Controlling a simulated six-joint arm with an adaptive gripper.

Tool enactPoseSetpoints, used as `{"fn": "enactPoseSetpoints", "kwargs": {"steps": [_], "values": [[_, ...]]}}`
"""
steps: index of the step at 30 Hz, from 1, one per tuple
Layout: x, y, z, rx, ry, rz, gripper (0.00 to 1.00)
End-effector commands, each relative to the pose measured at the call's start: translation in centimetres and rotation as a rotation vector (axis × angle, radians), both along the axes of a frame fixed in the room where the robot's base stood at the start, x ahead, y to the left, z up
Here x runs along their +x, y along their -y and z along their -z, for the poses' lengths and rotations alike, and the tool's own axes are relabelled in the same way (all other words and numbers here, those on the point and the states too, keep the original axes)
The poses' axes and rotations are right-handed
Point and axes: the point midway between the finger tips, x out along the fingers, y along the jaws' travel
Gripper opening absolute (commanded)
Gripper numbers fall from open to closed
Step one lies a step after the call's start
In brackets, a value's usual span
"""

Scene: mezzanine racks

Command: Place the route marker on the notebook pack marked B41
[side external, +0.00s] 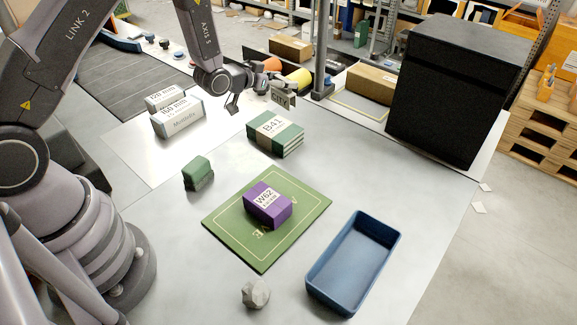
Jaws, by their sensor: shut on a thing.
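The notebook pack marked B41 (276,134) is a green-and-white stack lying on the grey table, right of the middle-back, with its label facing up. My gripper (277,87) is above and behind this pack, apart from it. It is shut on a small grey-green piece (284,98), which appears to be the route marker; its details are too small to read. Another pack, purple and marked W62 (268,205), lies on a green mat (238,240).
A blue tray (355,262) stands front right, and a grey stone (256,293) lies at the front. A small green block (198,172) sits left of the mat. White boxes (178,117) stand back left. A large black box (455,95) stands back right.

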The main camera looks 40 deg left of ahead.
Motion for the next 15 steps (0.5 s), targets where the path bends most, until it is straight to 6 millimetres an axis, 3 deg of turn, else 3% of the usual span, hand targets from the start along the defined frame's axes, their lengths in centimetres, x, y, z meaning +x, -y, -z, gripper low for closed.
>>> {"fn": "enactPoseSetpoints", "kwargs": {"steps": [1, 5, 15], "values": [[0.0, -1.2, 0.0, 0.0, -0.003, -0.05, 0.27], [-0.1, -2.8, 0.8, 0.001, -0.011, -0.122, 0.27], [-0.2, -3.1, 5.6, 0.001, -0.013, -0.133, 0.27]]}}
